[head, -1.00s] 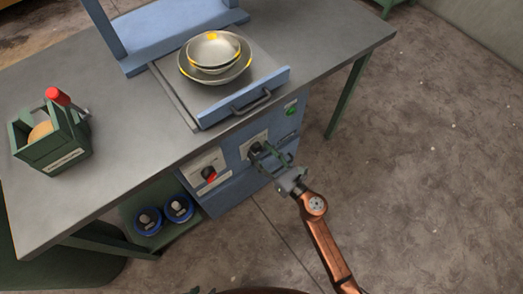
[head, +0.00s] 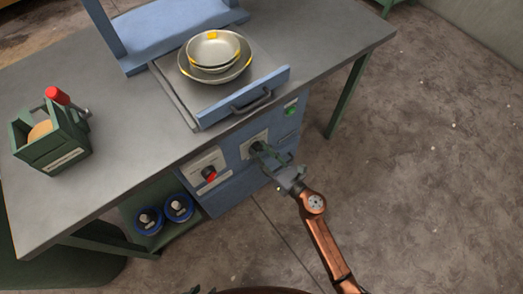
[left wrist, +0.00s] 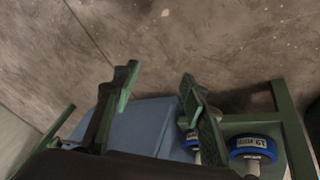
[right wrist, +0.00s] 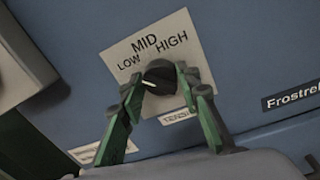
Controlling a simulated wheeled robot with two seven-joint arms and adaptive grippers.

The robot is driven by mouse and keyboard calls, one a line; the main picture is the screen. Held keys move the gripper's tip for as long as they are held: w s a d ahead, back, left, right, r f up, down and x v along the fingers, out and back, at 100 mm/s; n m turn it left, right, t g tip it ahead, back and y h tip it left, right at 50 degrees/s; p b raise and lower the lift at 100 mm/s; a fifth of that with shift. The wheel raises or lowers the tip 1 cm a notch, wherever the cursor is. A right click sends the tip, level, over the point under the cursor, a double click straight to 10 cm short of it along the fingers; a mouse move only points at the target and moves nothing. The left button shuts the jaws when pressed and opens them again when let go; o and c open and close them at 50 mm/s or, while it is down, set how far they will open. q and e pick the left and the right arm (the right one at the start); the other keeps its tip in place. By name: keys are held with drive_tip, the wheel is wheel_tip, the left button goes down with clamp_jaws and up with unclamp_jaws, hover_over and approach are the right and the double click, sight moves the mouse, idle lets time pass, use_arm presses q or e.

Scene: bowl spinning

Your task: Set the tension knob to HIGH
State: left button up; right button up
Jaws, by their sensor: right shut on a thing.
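The black tension knob (right wrist: 160,76) sits on a white plate (right wrist: 176,42) marked LOW, MID and HIGH in the right wrist view. A white mark on the knob lies at its lower left, on the LOW side, away from HIGH. My right gripper (right wrist: 158,88) has its green fingers on either side of the knob and is shut on it. In the head view my right gripper (head: 262,155) is at the blue cabinet front (head: 232,150) and partly covers the knob. My left gripper (left wrist: 160,88) is open and empty in the left wrist view; its fingers are not clear in the head view.
A red switch (head: 209,174) is left of the knob; a green button (head: 291,111) is up right. A drawer handle (head: 251,100) juts above. Stacked bowls (head: 214,50) and a green tool box (head: 50,145) stand on the bench. Blue-rimmed weights (head: 178,208) sit below.

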drive_tip(key=shift+m, duration=0.3)
drive_tip(key=shift+d+m, duration=0.1)
drive_tip(key=shift+m, duration=0.8)
drive_tip(key=m+p, duration=0.1)
drive_tip(key=m, duration=0.1)
drive_tip(key=shift+w+m, duration=0.1)
drive_tip(key=shift+m, duration=1.2)
drive_tip(key=m+p, duration=0.1)
drive_tip(key=m, duration=0.1)
drive_tip(key=shift+m+t, duration=0.3)
drive_tip(key=shift+m, duration=0.1)
drive_tip(key=m+p, duration=0.1)
drive_tip(key=m, duration=0.2)
drive_tip(key=m+p, duration=0.2)
drive_tip(key=m, duration=0.2)
drive_tip(key=shift+f+m+t+h+p, duration=0.1)
drive_tip(key=shift+m+t+h+p, duration=0.2)
drive_tip(key=shift+t, duration=0.1)
use_arm(q)
drive_tip(key=s+a+r+g+y, duration=0.2)
drive_tip(key=s+a+r+g, duration=0.2)
drive_tip(key=s+a+r, duration=0.3)
drive_tip(key=shift+s+r+p, duration=0.15)
drive_tip(key=shift+s+p, duration=0.2)
drive_tip(key=shift+s, duration=0.55)
use_arm(e)
drive_tip(key=shift+f+m, duration=0.1)
drive_tip(key=shift+m, duration=0.8)
